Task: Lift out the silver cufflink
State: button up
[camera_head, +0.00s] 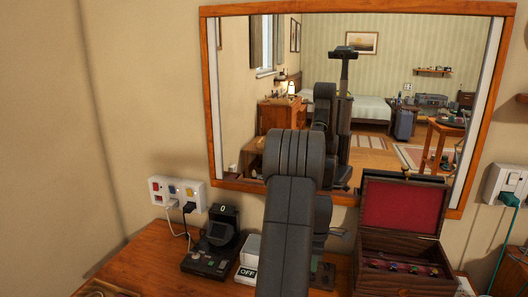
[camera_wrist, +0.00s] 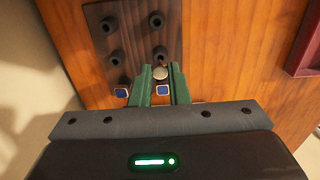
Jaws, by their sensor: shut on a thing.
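In the wrist view my gripper (camera_wrist: 160,76) points at a dark board, its two green fingers close together. A small round silver cufflink (camera_wrist: 160,73) shows between the fingertips, and the fingers are shut on it. Its lower part is hidden, so I cannot tell whether it touches the board. In the head view my arm hides the gripper and the cufflinks.
An open wooden box (camera_head: 400,245) with red lining stands at right. A black device (camera_head: 212,245) stands left. A framed mirror (camera_head: 415,110) hangs behind the wooden tabletop (camera_head: 140,262).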

jog(key=shift+r+p, duration=1)
jog(key=shift+r, duration=0.7)
